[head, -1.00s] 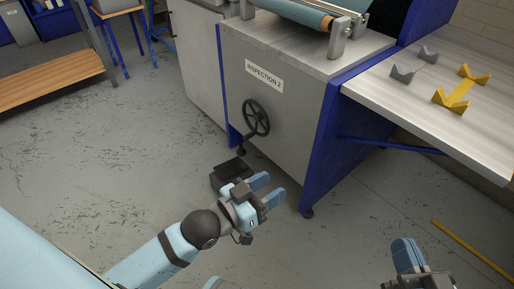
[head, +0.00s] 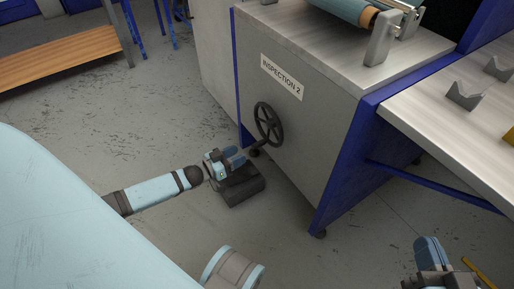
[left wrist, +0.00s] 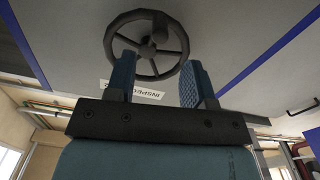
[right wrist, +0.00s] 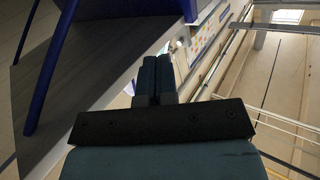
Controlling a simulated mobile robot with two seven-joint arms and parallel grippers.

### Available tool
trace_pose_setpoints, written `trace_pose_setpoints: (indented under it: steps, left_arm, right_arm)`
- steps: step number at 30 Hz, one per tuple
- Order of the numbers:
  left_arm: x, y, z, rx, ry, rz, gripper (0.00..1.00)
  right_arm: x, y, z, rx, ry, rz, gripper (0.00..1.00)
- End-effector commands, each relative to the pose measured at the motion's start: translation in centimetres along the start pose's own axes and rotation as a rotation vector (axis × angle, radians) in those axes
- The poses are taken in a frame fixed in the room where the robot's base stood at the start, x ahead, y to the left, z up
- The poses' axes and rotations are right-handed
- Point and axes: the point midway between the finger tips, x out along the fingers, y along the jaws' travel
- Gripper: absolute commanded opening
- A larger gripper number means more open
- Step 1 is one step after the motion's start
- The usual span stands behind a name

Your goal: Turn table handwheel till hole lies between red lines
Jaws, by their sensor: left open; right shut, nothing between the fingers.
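The dark spoked handwheel (head: 268,124) sits on the grey side panel of the Inspection 2 table (head: 300,130). A knob handle sticks out low on its rim in the head view. My left gripper (head: 236,157) is open, just in front of the wheel's lower left. In the left wrist view the wheel (left wrist: 150,47) and its knob (left wrist: 160,36) lie beyond and between the open fingers (left wrist: 158,78); I cannot tell whether they touch. My right gripper (head: 428,248) is shut and empty, low at the right; its fingers (right wrist: 157,75) are together. I see no hole or red lines.
A blue leg and a side shelf (head: 450,110) with grey and yellow holders are to the right. A wooden bench (head: 60,50) is at the back left. The floor between is clear.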

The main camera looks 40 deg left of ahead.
Motion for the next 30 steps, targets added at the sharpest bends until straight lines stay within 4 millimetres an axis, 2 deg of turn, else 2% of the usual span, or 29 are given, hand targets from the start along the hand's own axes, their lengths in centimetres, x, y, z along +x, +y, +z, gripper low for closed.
trace_pose_setpoints:
  steps: [3,10,15,24,25,30]
  left_arm:
    - [2.8,-0.1,0.3,0.0,0.004,0.001,0.48]
    - [6.6,0.0,0.2,0.001,0.002,0.001,0.48]
    - [7.9,0.0,0.1,0.0,0.0,0.0,0.48]
    - [8.1,0.1,0.0,-0.001,-0.001,0.0,0.48]
    - [8.1,0.1,0.0,-0.001,-0.001,0.0,0.46]
    - [8.1,0.1,0.0,-0.001,-0.001,0.0,0.07]
  right_arm:
    - [0.4,0.6,0.1,-0.07,0.04,-0.001,0.0]
    - [0.9,1.5,-0.6,-0.178,0.101,0.002,0.0]
    - [1.0,1.8,-1.1,-0.224,0.121,0.003,0.0]
    - [0.9,1.8,-1.3,-0.23,0.128,0.003,0.0]
    - [0.9,1.8,-1.3,-0.229,0.127,0.003,0.0]
    - [0.9,1.8,-1.2,-0.225,0.126,0.003,0.0]
